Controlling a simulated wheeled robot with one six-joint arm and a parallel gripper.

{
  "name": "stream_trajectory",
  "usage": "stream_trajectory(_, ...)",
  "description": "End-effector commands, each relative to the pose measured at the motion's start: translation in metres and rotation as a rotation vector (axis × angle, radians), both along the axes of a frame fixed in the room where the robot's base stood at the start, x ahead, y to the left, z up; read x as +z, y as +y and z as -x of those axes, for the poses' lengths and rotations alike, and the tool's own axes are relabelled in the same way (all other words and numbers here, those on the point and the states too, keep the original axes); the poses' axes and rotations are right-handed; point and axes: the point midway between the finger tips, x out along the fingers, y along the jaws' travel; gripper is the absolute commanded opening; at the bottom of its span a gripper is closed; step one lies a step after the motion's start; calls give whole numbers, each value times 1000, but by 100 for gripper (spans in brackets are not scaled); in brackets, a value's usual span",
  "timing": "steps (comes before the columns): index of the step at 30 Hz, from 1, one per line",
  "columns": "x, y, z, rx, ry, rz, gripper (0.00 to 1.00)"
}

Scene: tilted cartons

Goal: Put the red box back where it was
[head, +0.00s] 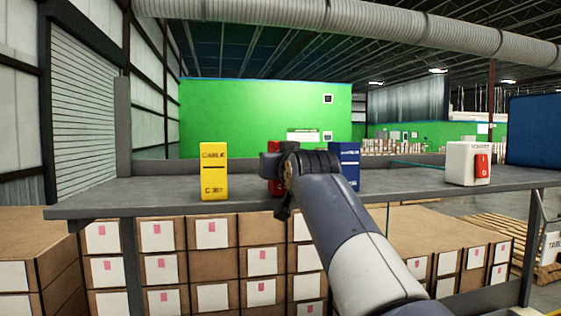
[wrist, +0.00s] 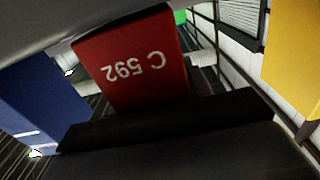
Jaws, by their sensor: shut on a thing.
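The red box (wrist: 135,62) shows in the wrist view with the marking "C 592" upside down. My gripper (wrist: 170,125) is shut on it; the dark finger crosses the box's lower part in that view. In the head view the red box (head: 273,183) is mostly hidden behind my gripper (head: 278,172), over the grey shelf between a yellow box and a blue box. I cannot tell whether it touches the shelf.
The yellow box (head: 214,172) stands upright on the grey shelf (head: 120,197) to the left. The blue box (head: 348,165) stands close on the right. A white box with a red switch (head: 468,164) stands further right. Bare shelf lies between blue and white boxes.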

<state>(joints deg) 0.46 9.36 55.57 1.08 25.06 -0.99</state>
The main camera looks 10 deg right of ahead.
Motion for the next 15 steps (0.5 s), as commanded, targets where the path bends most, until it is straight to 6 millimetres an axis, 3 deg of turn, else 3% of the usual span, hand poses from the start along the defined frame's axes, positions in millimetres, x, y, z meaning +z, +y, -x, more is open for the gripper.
stream_trajectory(7, -5, 0, 0, 0, -1, 0, 19)
stream_trajectory(8, -3, 0, 0, 0, 0, 0, 48)
stream_trajectory(15, -3, 0, 0, 0, 1, 0, 67)
